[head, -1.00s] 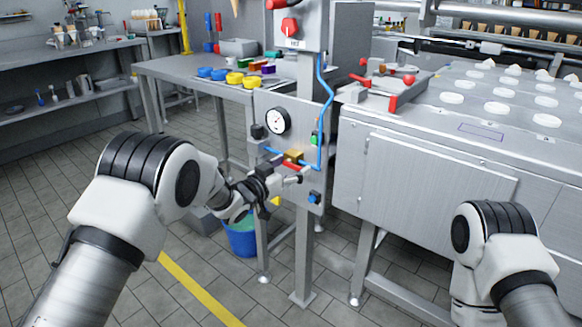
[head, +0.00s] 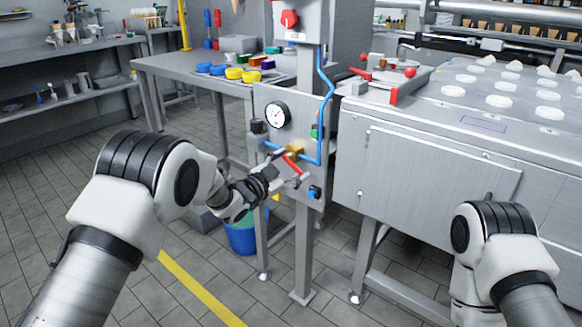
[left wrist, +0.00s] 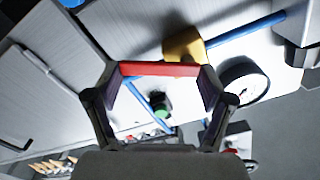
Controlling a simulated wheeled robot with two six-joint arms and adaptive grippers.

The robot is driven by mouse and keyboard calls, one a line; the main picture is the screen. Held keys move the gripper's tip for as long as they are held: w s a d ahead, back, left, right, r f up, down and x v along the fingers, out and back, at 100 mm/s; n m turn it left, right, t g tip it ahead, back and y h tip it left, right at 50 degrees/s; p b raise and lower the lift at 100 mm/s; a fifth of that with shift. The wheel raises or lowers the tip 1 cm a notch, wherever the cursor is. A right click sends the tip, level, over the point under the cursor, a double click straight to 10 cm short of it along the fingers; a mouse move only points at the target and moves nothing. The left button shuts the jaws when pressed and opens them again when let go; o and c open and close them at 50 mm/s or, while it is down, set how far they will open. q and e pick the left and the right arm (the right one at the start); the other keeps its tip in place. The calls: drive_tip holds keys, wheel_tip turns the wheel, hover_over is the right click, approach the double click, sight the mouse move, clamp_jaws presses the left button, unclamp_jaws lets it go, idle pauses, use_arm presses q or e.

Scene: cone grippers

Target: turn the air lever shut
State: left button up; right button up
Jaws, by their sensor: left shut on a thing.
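The air lever is a red bar (head: 292,164) on a brass valve body (head: 295,151), on a grey upright panel (head: 282,98). My left gripper (head: 288,175) is at the lever. In the left wrist view the red lever (left wrist: 160,69) spans between the two fingers of my left gripper (left wrist: 160,82), which is shut on it. The brass valve (left wrist: 184,45) shows just behind the lever there, with blue pipe running from it. My right gripper is out of view.
A round gauge (head: 277,114) sits above the lever on the panel. A green button (head: 314,131) and a blue fitting (head: 314,192) are to the right. A blue hose (head: 323,90) runs down the panel. A steel machine (head: 430,165) stands close on the right.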

use_arm(q)
drive_tip(key=shift+f+m, duration=0.15)
drive_tip(key=shift+m, duration=0.45)
drive_tip(key=o, duration=1)
drive_tip(key=shift+o, duration=0.2)
drive_tip(key=shift+a, duration=0.1)
